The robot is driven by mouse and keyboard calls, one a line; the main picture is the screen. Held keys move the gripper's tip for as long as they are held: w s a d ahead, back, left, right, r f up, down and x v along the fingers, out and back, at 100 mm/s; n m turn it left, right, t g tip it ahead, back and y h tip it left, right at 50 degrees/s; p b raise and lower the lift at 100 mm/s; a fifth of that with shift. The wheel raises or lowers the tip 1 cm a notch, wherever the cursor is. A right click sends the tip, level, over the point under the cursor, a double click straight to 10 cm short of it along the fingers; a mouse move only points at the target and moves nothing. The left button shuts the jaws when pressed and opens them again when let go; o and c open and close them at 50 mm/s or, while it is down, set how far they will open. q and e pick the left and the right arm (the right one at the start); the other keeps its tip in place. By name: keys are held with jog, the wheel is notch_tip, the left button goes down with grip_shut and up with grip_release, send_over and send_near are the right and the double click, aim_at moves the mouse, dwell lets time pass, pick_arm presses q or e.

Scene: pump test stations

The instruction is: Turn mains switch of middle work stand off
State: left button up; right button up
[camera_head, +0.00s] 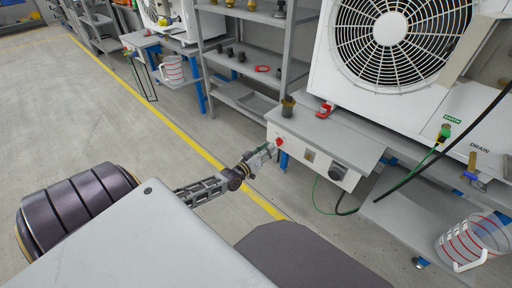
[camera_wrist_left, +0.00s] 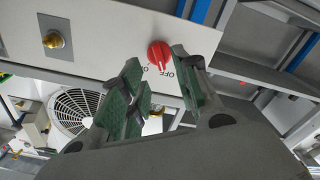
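The mains switch is a red rotary knob (camera_wrist_left: 159,54) on a light grey panel, with ON and OFF lettering beside it in the left wrist view. Its setting is hard to tell. In the head view the red knob (camera_head: 279,142) sits at the left end of the work stand's front panel (camera_head: 322,166). My left gripper (camera_head: 267,152) is just in front of it. In the wrist view its green-padded fingers (camera_wrist_left: 156,66) are apart and empty, with the knob showing in line with the gap between their tips. Contact cannot be told. My right gripper is out of view.
A black round socket (camera_head: 338,172) with a cable is on the same panel. A big fan unit (camera_head: 470,110) stands behind the stand. A measuring jug (camera_head: 470,243) is on the lower shelf at right. Grey shelving (camera_head: 243,60) stands behind; the floor (camera_head: 80,120) at left is clear.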

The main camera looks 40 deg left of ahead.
pick_arm(q)
jog(key=s, duration=0.7)
jog(key=shift+s+a, duration=0.2)
jog(key=shift+a, duration=0.1)
jog(key=shift+d, duration=0.1)
dwell(0.7)
